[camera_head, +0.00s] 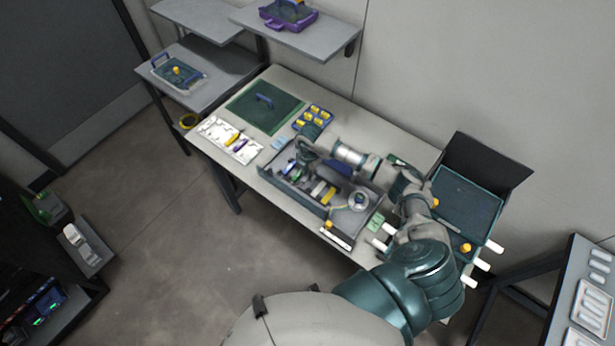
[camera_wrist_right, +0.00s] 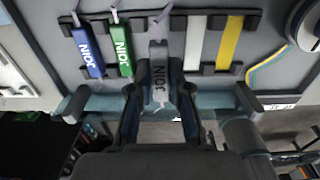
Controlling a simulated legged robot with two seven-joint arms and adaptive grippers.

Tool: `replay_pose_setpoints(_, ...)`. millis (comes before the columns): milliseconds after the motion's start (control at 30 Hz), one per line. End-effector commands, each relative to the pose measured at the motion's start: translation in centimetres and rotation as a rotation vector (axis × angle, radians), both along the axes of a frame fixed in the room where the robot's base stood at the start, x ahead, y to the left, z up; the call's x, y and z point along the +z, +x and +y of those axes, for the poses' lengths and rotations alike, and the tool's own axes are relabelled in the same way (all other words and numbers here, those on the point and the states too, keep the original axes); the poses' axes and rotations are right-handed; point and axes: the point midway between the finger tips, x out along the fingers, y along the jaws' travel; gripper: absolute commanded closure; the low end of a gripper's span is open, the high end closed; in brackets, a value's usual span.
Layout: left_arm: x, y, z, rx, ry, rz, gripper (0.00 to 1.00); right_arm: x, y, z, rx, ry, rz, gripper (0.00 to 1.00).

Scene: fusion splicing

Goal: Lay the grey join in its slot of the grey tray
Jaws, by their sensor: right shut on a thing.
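My right gripper (camera_wrist_right: 158,92) is shut on the grey join (camera_wrist_right: 159,74), marked JOIN, with one dark finger on each side of it. The grey tray (camera_head: 297,199) stands on the bench in the head view, and its floor (camera_wrist_right: 50,22) fills the upper wrist view. The join is over the tray's black slotted rack, between the green join (camera_wrist_right: 121,50) and a white bar (camera_wrist_right: 195,42). It sits nearer the front wall than its neighbours; I cannot tell whether it touches the rack. A thin strand runs from its far end. My left gripper is out of view.
A blue join (camera_wrist_right: 87,52) and a yellow bar (camera_wrist_right: 230,43) lie in the same rack. A round white spool (camera_wrist_right: 306,27) with a yellow-blue strand is at the right. A white board (camera_head: 230,139) and a green mat (camera_head: 264,107) lie at the bench's left.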

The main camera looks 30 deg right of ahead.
Motion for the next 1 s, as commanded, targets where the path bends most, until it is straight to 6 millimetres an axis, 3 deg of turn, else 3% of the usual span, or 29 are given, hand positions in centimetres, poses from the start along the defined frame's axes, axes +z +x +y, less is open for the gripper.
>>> replay_pose_setpoints(100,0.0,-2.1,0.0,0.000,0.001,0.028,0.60,-1.1,0.2,-0.1,-0.002,0.000,0.004,1.00)
replay_pose_setpoints(233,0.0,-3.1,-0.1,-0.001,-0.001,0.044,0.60,-3.1,0.2,0.1,-0.002,0.000,0.006,1.00)
replay_pose_setpoints(333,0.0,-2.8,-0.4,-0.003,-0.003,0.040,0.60,-4.1,0.2,0.1,-0.001,-0.001,0.005,1.00)
replay_pose_setpoints(533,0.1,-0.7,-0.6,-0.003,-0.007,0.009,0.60,-4.0,0.2,0.2,0.000,-0.003,0.002,1.00)
replay_pose_setpoints(667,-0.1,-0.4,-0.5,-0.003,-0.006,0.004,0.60,-4.4,0.2,0.2,0.000,-0.002,0.002,1.00)
replay_pose_setpoints(700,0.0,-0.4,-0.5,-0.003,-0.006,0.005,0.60,-4.3,0.2,0.1,0.000,-0.002,0.002,0.72)
replay_pose_setpoints(767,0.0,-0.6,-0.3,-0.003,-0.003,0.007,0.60,-4.3,0.2,0.0,0.000,-0.001,0.003,0.57)
replay_pose_setpoints(1000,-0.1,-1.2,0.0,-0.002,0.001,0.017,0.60,-4.3,0.2,0.0,-0.001,-0.001,0.003,0.57)
